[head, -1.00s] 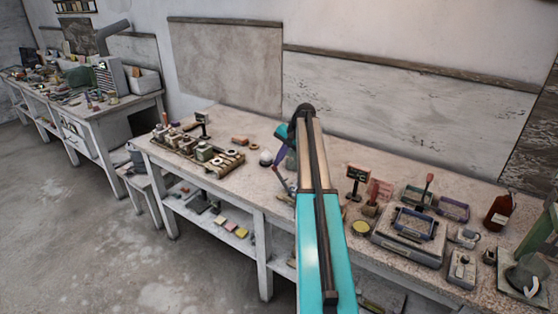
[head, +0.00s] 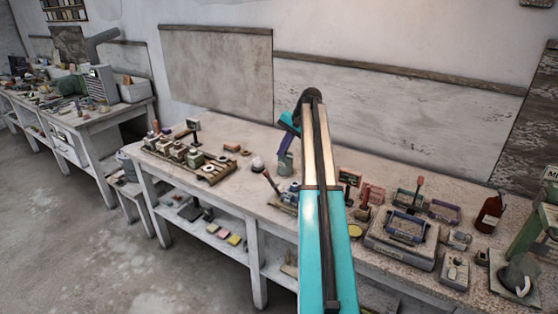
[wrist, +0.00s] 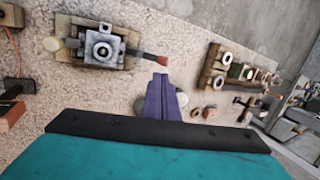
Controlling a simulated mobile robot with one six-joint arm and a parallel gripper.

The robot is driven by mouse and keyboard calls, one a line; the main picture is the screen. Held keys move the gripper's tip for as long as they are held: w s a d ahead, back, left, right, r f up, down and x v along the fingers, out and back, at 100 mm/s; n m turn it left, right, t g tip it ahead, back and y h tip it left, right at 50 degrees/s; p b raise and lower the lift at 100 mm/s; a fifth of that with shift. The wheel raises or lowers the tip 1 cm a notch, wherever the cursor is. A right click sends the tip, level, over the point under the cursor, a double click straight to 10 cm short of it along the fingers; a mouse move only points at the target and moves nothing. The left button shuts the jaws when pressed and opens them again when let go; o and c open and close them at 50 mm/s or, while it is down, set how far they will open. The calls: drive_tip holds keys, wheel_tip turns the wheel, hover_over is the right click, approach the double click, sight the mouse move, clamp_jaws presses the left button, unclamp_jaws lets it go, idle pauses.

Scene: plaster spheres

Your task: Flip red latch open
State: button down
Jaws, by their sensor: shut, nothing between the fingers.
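A lever with a red tip (wrist: 152,57) sticks out from a small metal device (wrist: 102,46) on the bench. It looks to be the red latch. In the head view the red lever (head: 268,180) leans up to the left, its base partly hidden by my arm. My gripper (wrist: 163,88) shows purple fingers, shut and empty, just below the lever tip in the wrist view. In the head view my gripper (head: 286,146) is above the bench behind the lever. I see no clear contact, and the height gap is hard to judge.
A rack of round parts (head: 190,157) stands left on the bench. To the right are small signs, a grey box with a blue frame (head: 405,228), another red-handled lever (head: 419,187) and a brown bottle (head: 490,214).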

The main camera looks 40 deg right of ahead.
drive_tip(key=shift+b+v, duration=0.45)
drive_tip(key=shift+v, duration=1.5)
drive_tip(key=shift+w, duration=0.1)
